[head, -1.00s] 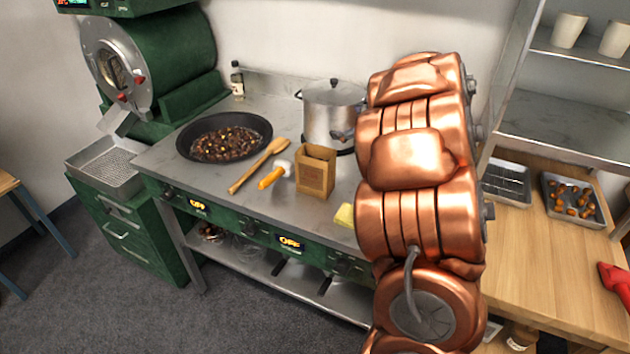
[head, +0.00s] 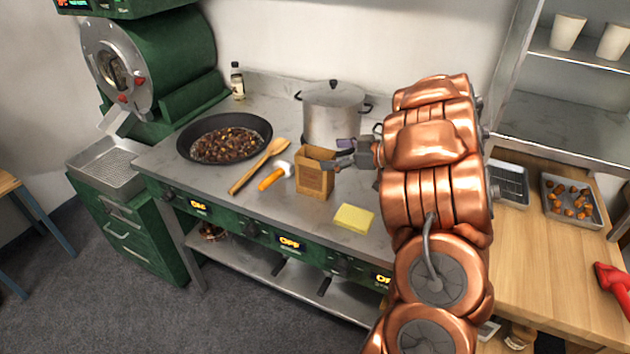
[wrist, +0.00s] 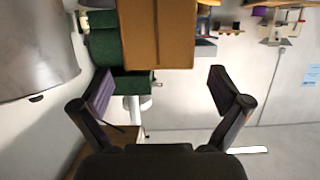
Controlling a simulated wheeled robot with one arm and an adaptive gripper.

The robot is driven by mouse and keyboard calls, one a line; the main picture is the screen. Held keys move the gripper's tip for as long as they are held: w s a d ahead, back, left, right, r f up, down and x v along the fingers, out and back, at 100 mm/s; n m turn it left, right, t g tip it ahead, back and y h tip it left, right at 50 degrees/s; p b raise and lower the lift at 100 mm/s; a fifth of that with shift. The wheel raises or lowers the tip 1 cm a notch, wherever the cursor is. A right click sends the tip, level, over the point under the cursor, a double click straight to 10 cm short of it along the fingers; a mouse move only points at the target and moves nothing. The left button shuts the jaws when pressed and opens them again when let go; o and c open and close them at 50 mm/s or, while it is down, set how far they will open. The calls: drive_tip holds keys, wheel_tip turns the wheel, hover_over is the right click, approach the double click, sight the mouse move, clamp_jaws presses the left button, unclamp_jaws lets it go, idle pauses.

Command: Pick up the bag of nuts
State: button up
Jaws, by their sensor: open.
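The bag of nuts is a brown paper bag (head: 314,176) standing upright and open-topped on the steel counter in the head view. Its contents cannot be made out. In the wrist view the bag (wrist: 157,32) fills the upper middle, ahead of the fingers. My gripper (head: 335,159) is beside the bag's upper right side in the head view, coming from the right. In the wrist view my gripper (wrist: 160,88) has its two fingers wide apart, with nothing between them. Whether a finger touches the bag cannot be told.
A steel pot (head: 333,115) stands close behind the bag. A dark pan of chestnuts (head: 225,138), a wooden spoon (head: 258,167) and an orange-handled brush (head: 273,177) lie to the left. A yellow sponge (head: 354,218) lies at the front right on bare counter.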

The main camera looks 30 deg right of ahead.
sight(320, 154)
drive_tip(key=shift+p+x, duration=0.45)
drive_tip(key=shift+x, duration=1.55)
drive_tip(key=shift+c, duration=0.2)
clamp_jaws()
